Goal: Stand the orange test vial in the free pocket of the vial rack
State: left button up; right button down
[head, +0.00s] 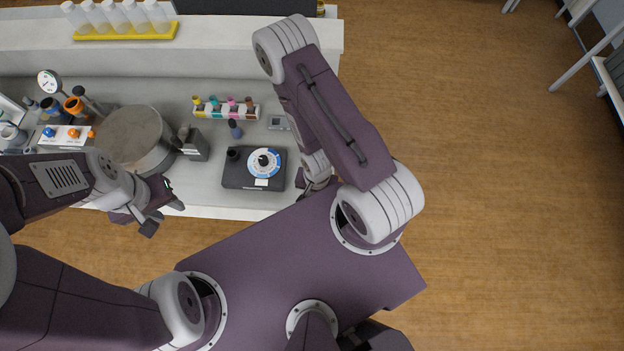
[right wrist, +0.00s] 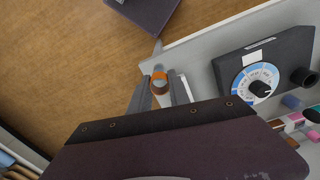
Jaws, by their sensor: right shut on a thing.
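The orange test vial (right wrist: 160,83) shows in the right wrist view, between the two fingers of my right gripper (right wrist: 162,90), which is shut on it. In the head view my right arm hides the vial and most of that gripper. The white vial rack (head: 226,114) stands on the bench with several coloured-cap vials in it; its free pocket is too small to make out. The rack lies beyond the black device, apart from the held vial. My left gripper (head: 165,214) is open and empty at the bench's front edge.
A black device with a blue-white dial (head: 263,163) sits in front of the rack. A large metal pot (head: 137,140) and a grey block (head: 196,145) are to the left. A yellow rack with white bottles (head: 125,33) is on the shelf.

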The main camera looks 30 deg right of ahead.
jog(key=w+d+f+b, duration=0.1)
jog(key=w+f+b, duration=0.2)
jog(key=w+d+f+b, duration=0.1)
jog(key=w+f+b, duration=0.2)
jog(key=w+d+f+b, duration=0.2)
jog(key=f, duration=0.2)
jog(key=shift+w+b, duration=0.4)
jog(key=shift+w+f, duration=0.1)
jog(key=shift+f, duration=0.05)
jog(key=shift+f, duration=0.1)
